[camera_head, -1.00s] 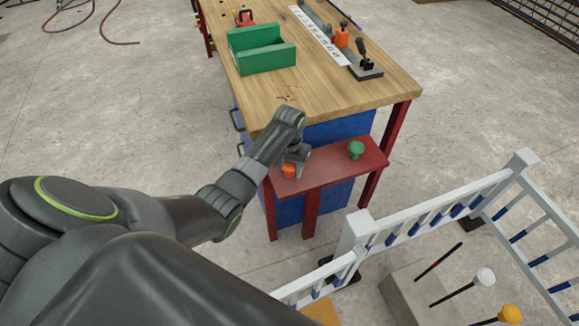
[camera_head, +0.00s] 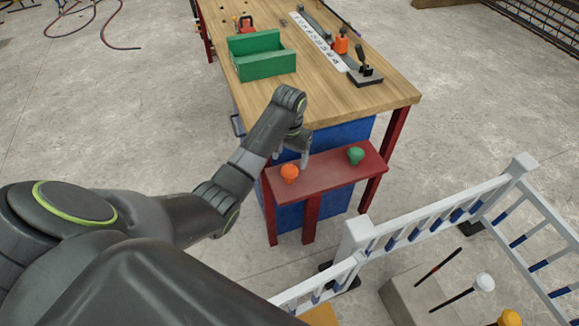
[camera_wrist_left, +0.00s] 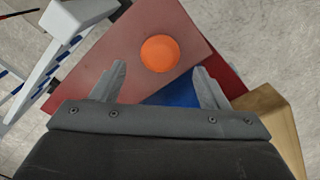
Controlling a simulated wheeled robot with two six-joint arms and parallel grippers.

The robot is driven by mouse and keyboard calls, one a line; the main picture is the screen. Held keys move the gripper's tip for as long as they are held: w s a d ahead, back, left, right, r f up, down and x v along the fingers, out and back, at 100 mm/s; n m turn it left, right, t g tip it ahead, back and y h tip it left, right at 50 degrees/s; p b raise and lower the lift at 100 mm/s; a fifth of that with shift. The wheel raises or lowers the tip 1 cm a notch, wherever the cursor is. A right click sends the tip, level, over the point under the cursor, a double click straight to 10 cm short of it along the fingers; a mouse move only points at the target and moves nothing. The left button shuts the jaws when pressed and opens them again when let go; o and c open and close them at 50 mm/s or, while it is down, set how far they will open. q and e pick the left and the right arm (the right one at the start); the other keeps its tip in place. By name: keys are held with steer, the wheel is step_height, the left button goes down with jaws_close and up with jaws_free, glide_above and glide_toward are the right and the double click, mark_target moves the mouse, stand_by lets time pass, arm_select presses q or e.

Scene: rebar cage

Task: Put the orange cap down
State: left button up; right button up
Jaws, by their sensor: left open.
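The orange cap (camera_head: 289,173) sits on the left part of the red shelf (camera_head: 325,170) in front of the workbench. In the left wrist view the orange cap (camera_wrist_left: 160,53) shows round from above, beyond my fingertips and touched by neither. My left gripper (camera_head: 293,158) is open and empty, just above and behind the cap; its two fingers (camera_wrist_left: 160,83) are spread apart in the wrist view. A green cap (camera_head: 356,155) sits on the right part of the same shelf. My right gripper is not in view.
The wooden workbench (camera_head: 325,92) behind the shelf carries a green open box (camera_head: 264,66). A white railing (camera_head: 440,212) stands at the right front. Inside it is a concrete block (camera_head: 405,292) with rods, some capped white and yellow.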

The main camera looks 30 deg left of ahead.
mark_target(289, 168)
arm_select(q)
steer(key=shift+r, duration=2.1)
